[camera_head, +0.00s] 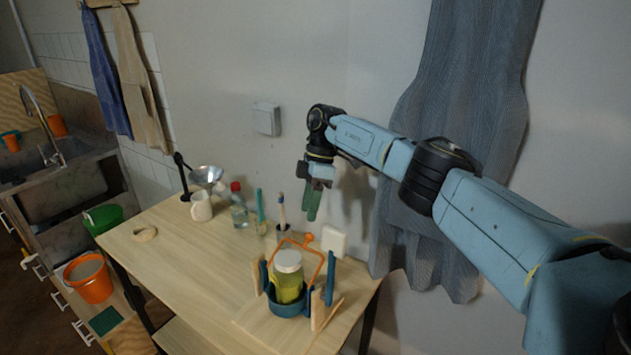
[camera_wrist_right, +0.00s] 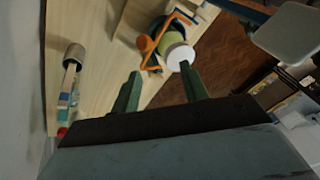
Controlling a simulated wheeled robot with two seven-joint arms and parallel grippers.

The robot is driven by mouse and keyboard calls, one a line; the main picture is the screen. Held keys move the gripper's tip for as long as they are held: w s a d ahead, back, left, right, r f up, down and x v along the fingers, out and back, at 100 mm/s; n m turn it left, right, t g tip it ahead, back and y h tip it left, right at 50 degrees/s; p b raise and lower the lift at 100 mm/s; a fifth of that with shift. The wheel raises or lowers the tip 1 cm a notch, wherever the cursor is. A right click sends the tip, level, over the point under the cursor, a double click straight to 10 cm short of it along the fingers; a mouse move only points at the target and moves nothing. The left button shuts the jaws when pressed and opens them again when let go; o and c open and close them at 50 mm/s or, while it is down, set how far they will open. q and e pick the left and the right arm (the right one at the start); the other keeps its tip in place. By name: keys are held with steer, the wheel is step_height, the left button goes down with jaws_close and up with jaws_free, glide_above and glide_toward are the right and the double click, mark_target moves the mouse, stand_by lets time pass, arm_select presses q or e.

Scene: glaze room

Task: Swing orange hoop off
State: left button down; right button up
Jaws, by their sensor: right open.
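The orange hoop (camera_head: 319,270) stands up over a jar (camera_head: 288,272) with a white lid and yellow-green contents. The jar sits in a blue holder (camera_head: 289,309) on the wooden table. In the right wrist view the hoop (camera_wrist_right: 147,44) and the jar's white lid (camera_wrist_right: 180,56) show just past the fingertips. My right gripper (camera_head: 312,213) hangs above and behind the hoop, with green fingers pointing down. In the right wrist view the gripper (camera_wrist_right: 158,82) is open, with nothing between its fingers. My left gripper is not in view.
Behind the jar stand a cup with a brush (camera_head: 283,232) and a white box (camera_head: 334,241). A bottle with a red cap (camera_head: 239,212) and a white mug (camera_head: 201,207) stand farther left.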

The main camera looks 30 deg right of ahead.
steer(key=v, duration=0.8)
steer(key=shift+b, duration=0.35)
steer(key=shift+r, duration=0.1)
